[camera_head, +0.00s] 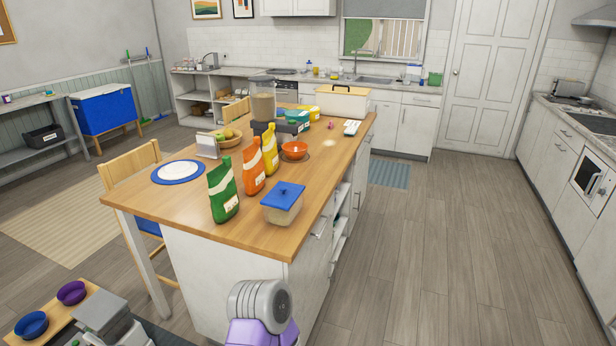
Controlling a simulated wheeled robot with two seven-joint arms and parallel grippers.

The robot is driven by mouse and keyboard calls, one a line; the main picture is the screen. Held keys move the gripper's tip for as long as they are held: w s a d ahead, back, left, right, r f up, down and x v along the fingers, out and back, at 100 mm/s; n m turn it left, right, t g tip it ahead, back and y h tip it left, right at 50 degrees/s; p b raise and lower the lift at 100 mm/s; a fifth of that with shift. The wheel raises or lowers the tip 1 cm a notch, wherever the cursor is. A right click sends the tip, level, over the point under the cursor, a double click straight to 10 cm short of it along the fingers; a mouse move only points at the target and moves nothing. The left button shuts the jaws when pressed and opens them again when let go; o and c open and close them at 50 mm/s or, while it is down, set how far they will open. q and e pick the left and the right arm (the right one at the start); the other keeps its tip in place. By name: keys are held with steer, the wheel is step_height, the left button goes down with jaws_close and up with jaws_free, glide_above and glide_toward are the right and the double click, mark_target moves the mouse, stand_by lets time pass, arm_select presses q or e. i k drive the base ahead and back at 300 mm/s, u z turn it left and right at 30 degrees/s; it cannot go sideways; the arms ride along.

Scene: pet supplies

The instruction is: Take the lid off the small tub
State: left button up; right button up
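The small tub (281,213) is pale and boxy. It stands near the front right corner of the wooden island top. Its blue lid (283,194) sits on top of it, with a small raised knob in the middle. Neither of my grippers shows in the head view. A grey and purple part of my own arm shows at the bottom centre, in front of the island and apart from the tub.
Green (223,190), orange (253,168) and yellow (270,150) bags stand left of and behind the tub. An orange bowl (294,151) is behind it. A blue-rimmed plate (178,172) lies further left. The island top (200,233) is clear in front.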

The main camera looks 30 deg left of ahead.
mark_target(284, 195)
steer(key=i, duration=2.6)
steer(key=u, duration=2.85)
